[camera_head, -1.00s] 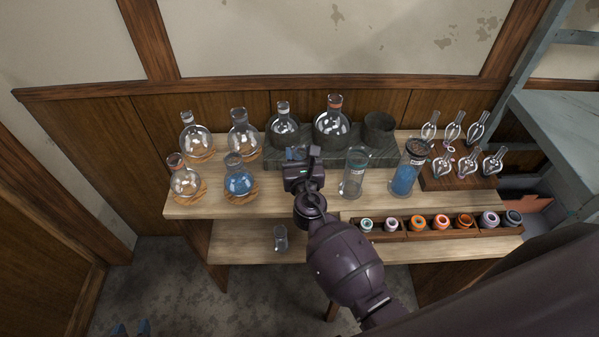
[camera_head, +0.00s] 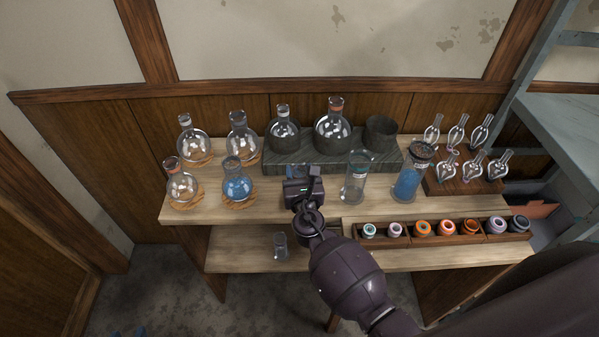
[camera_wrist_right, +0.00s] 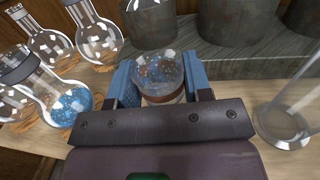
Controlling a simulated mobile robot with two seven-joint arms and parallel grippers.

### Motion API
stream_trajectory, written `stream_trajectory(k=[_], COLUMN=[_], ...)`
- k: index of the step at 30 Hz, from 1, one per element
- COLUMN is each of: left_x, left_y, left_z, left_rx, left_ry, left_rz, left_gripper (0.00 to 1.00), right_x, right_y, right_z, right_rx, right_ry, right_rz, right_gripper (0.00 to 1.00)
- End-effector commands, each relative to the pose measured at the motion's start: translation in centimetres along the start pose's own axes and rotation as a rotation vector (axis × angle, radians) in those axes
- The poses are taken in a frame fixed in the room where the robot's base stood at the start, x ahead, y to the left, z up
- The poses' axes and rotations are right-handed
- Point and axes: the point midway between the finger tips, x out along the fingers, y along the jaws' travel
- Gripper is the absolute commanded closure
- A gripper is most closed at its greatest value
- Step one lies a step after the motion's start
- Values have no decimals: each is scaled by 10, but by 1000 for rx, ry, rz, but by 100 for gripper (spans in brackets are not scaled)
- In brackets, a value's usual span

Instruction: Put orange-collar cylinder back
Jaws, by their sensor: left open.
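My right gripper (camera_head: 303,172) is over the upper shelf, between the blue-filled flask and a clear cylinder. In the right wrist view its blue fingers (camera_wrist_right: 163,84) are closed around a clear glass vessel with a reddish-orange band (camera_wrist_right: 165,98), which looks like the orange-collar cylinder. The gripper body hides most of this vessel in the head view, and I cannot tell whether its base touches the shelf.
Nearby are the blue-filled flask (camera_head: 237,185), the clear cylinder (camera_head: 355,185) and a blue-filled cylinder (camera_head: 407,184). Behind is a dark slab (camera_head: 290,162) with flasks and an empty cup (camera_head: 380,132). A small glass (camera_head: 281,247) stands on the lower shelf. A tray (camera_head: 405,238) holds several coloured collars.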

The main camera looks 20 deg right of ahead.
Motion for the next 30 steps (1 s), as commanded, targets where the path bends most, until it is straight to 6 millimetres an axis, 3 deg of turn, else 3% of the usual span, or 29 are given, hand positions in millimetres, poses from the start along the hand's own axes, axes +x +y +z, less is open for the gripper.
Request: stream_trajectory(k=[1,4,16,30], left_x=[0,0,-4,-2], left_y=[0,0,-1,0], left_z=[0,0,3,5], left_rx=[0,0,-1,-1], left_ry=[-1,-1,-13,-11], left_rz=[0,0,-2,-1], left_gripper=[57,57,57,57], right_x=[0,0,-1,-80], right_y=[0,0,0,-1], right_z=[0,1,5,2], right_rx=[0,0,0,0], right_ry=[0,0,0,1], right_rz=[0,0,0,0], right_gripper=[46,32,32,32])
